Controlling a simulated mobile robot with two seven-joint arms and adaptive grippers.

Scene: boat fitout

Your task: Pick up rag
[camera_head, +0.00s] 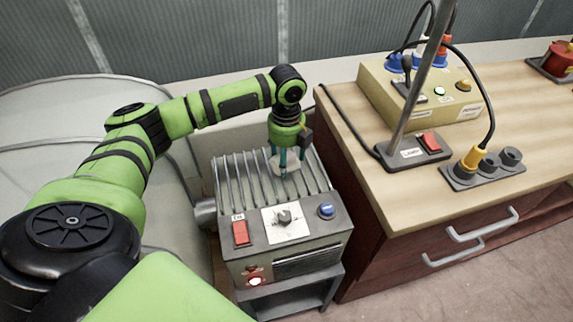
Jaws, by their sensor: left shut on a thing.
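The rag (291,165) shows as a small pale crumpled patch on top of the ribbed grey metal unit (237,178). My left gripper (285,163) reaches down over the unit from above, with its fingers at the rag. It is shut on the rag. The fingers hide part of the rag, and I cannot tell whether it is clear of the ribs. My right gripper is not in view.
The unit's front panel has a red switch (241,232), a dial (283,216) and a blue button (326,211). A wooden cabinet (350,150) stands close on the right. It carries a lamp base (414,152), a yellow control box (420,95) and a socket strip (482,170) with cables.

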